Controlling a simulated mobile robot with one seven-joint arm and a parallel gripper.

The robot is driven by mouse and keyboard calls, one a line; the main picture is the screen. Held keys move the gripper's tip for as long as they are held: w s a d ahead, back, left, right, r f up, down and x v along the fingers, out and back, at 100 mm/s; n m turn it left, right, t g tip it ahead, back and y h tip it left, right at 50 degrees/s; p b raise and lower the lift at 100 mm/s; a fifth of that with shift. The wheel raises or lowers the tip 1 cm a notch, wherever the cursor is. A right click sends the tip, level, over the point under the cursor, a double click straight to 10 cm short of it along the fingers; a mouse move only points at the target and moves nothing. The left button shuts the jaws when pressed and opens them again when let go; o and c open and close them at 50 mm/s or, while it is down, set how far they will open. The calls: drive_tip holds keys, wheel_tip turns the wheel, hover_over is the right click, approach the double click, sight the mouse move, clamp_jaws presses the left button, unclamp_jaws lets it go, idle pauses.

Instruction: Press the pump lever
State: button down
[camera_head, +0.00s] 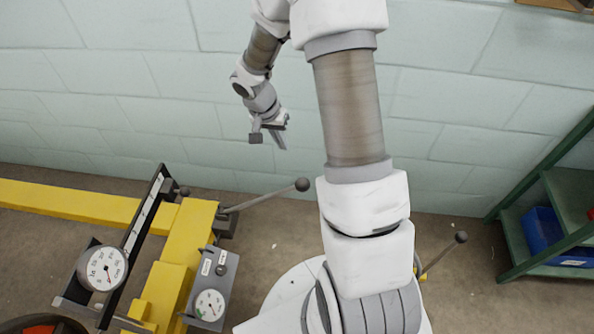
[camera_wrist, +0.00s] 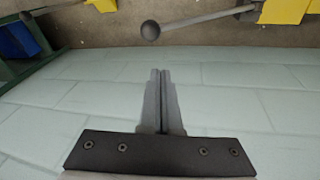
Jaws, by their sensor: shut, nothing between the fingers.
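A lever with a dark ball knob (camera_head: 302,184) slants up to the right from the yellow frame in the head view. The same knob (camera_wrist: 150,30) and its rod show at the top of the wrist view. A second ball-ended lever (camera_head: 461,237) stands right of my arm, its lower part hidden by the arm. The pictures do not label either one as the pump lever. My gripper (camera_head: 270,141) is up and left of the first knob in the head view, apart from it. Its two grey fingers (camera_wrist: 157,74) are together and empty.
The yellow frame (camera_head: 187,240) carries a round gauge (camera_head: 104,268) and a grey box with a dial (camera_head: 211,301). A green shelf (camera_head: 560,262) with a blue bin (camera_head: 543,232) stands at the right. A pale block wall (camera_head: 120,75) is behind.

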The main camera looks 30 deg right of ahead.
drive_tip(key=shift+s+b+x, duration=0.35)
drive_tip(key=shift+b+x, duration=0.45)
drive_tip(key=shift+x, duration=1.45)
drive_tip(key=shift+s+b+x, duration=0.35)
drive_tip(key=shift+b+x, duration=0.45)
drive_tip(key=shift+x, duration=1.45)
drive_tip(key=shift+s+b+x, duration=0.35)
drive_tip(key=shift+b+x, duration=0.45)
drive_tip(key=shift+x, duration=1.4)
drive_tip(key=shift+d+f, duration=0.1)
drive_tip(key=shift+f, duration=0.1)
